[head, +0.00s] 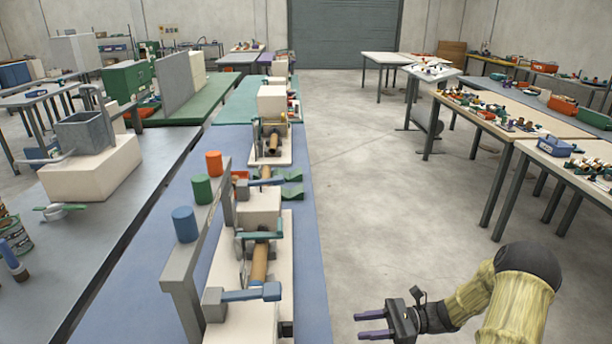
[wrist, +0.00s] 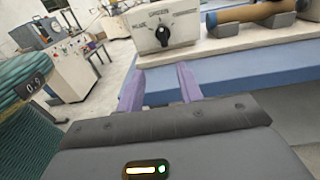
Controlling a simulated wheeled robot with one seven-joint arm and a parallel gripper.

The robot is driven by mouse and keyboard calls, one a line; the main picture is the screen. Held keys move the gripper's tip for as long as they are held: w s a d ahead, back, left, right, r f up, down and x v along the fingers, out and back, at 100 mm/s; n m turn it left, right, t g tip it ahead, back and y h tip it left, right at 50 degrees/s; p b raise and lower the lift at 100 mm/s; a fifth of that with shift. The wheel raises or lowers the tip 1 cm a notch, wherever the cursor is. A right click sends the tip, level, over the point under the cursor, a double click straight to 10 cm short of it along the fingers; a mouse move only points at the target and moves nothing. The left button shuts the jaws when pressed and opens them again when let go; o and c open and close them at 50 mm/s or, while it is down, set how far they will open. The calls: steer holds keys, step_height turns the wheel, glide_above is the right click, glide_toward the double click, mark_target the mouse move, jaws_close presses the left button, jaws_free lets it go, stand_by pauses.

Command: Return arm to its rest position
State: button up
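My gripper (head: 372,325) is at the lower right of the head view, over the open floor to the right of the blue bench. Its two purple fingers stand apart with nothing between them. In the wrist view the gripper (wrist: 160,88) also shows open and empty, with the bench edge and a white panel with a dark knob (wrist: 162,36) beyond the fingers. My arm is bent, with yellowish sleeved links and a dark joint.
The blue bench (head: 312,250) carries the winder (head: 258,215), with a brown roll (head: 260,262) and a grey rail with blue, green and red cylinders. Grey bench (head: 110,240) stands left. Tables with parts (head: 520,139) stand right. The concrete floor (head: 390,215) between is clear.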

steer(key=s+a+r+n+t+h+p, duration=0.1)
steer(key=s+r+n+h+p, duration=0.3)
steer(key=r+n+h, duration=0.4)
steer(key=s+a+r+n+t+h+p, duration=0.1)
steer(key=s+a+r+n+h+p, duration=0.1)
steer(key=s+r+n+h+p, duration=0.2)
steer(key=s+r+n+h, duration=0.3)
steer(key=r+n+h, duration=0.2)
steer(key=r+n, duration=0.1)
steer(key=shift+a+r+h, duration=0.25)
steer(key=shift+a+h, duration=0.05)
steer(key=shift+a, duration=0.1)
